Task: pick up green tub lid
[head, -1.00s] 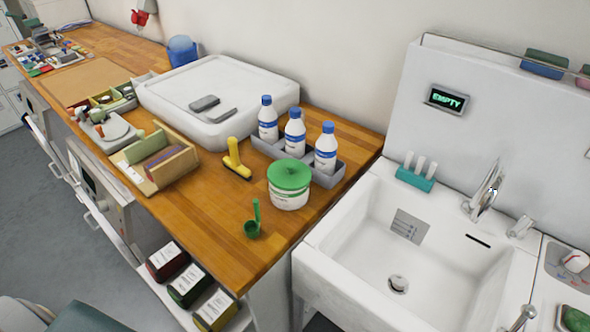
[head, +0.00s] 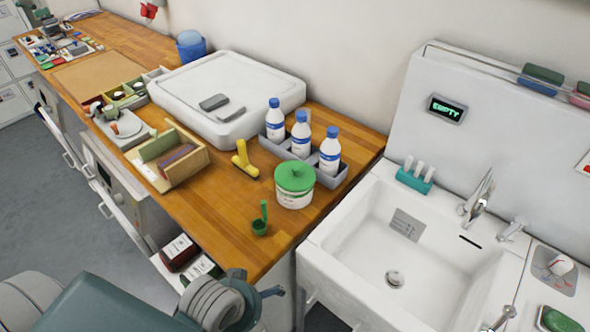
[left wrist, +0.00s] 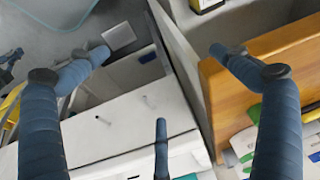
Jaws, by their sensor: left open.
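The green tub lid (head: 294,177) sits on top of a white tub (head: 293,198) near the right end of the wooden counter in the head view. It has a raised knob in the middle. My left gripper (head: 262,287) is at the bottom of the head view, in front of the counter's front edge, short of the tub and apart from it. In the left wrist view, my left gripper (left wrist: 160,72) has its blue-grey fingers spread wide with nothing between them. I cannot identify the lid in the wrist view. My right gripper is not in view.
A green scoop (head: 261,221) stands between the tub and the counter's front edge. A grey caddy (head: 338,177) of blue-capped bottles is close behind the tub. A yellow tool (head: 242,160) lies to the left. A white sink (head: 350,235) adjoins on the right.

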